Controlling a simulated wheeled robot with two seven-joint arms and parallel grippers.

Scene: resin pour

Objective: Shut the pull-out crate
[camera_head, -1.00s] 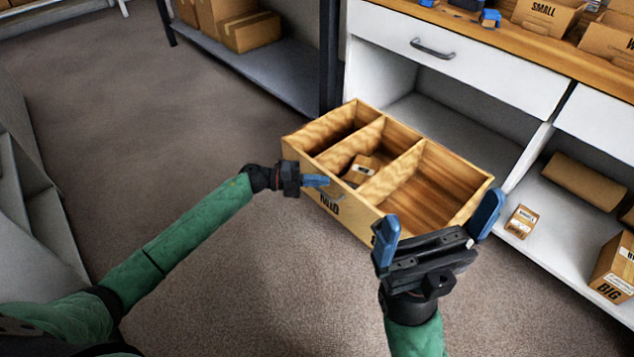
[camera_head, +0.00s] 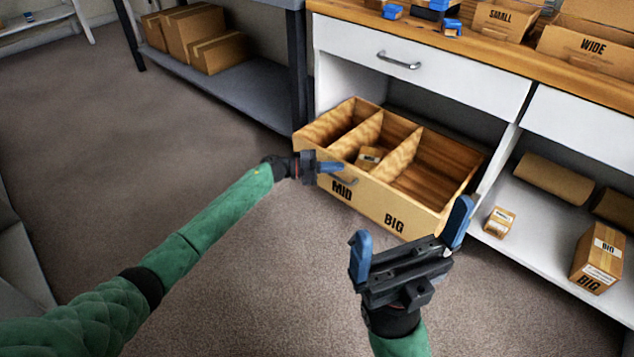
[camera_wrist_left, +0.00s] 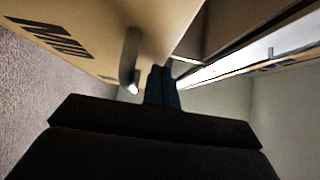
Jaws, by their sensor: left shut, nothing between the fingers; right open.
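The pull-out crate (camera_head: 367,196) is a wooden box with three compartments, marked MID and BIG on its front. It sticks partly out of the white cabinet's lower opening. A small carton lies in its middle compartment (camera_head: 369,158). My left gripper (camera_head: 332,167) is shut and empty at the crate's front, close to the grey handle (camera_head: 341,180). The left wrist view shows its blue fingertips (camera_wrist_left: 162,88) together beside the handle (camera_wrist_left: 131,62); I cannot tell whether they touch it. My right gripper (camera_head: 411,248) is open and empty in front of the crate's right part.
The cabinet's closed drawer (camera_head: 420,68) is above the crate. A shelf at the right holds a small box (camera_head: 499,222) and a BIG box (camera_head: 598,258). A dark rack (camera_head: 240,92) with cartons stands at the back left. The carpet at left is clear.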

